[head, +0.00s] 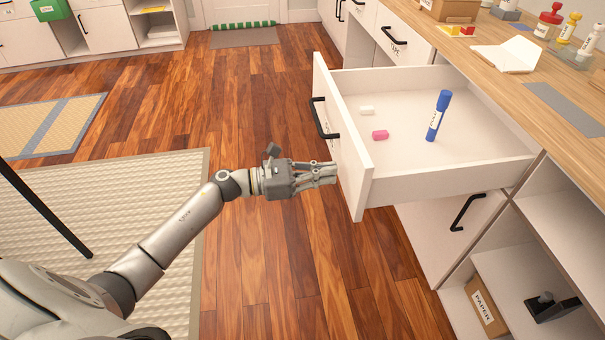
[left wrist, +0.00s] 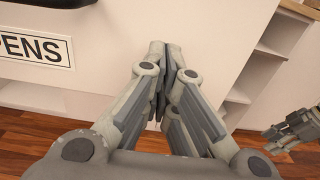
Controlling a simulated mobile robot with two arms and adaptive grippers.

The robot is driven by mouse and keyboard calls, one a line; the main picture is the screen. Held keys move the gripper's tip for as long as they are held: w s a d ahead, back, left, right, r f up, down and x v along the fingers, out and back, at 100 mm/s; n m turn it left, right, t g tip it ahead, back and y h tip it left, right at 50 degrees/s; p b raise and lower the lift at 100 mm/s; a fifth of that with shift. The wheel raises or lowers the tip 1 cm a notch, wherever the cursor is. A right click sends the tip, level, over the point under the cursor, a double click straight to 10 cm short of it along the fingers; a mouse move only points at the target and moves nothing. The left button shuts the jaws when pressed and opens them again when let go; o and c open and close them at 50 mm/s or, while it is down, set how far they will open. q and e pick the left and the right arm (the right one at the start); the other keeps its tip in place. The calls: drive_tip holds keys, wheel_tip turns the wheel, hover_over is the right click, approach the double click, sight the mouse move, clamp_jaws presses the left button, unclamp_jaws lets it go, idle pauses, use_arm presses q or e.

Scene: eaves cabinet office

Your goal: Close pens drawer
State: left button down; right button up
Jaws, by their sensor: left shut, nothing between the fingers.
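The pens drawer (head: 342,150) is pulled well out of the white cabinet in the head view. Its front has a black handle (head: 324,118). In the left wrist view the drawer front (left wrist: 110,35) carries a PENS label (left wrist: 37,50). My right gripper (left wrist: 288,132) shows partly in the left wrist view.
The wooden counter (head: 500,60) above the drawer holds an open book (head: 507,55), a grey mat (head: 567,107) and several bottles. Open shelves below hold a PAPER box (head: 485,307). The wood floor (head: 270,110) left of the drawer is clear.

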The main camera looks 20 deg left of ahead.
use_arm(q)
drive_tip(key=shift+x, duration=0.95)
use_arm(e)
drive_tip(key=shift+f, duration=0.35)
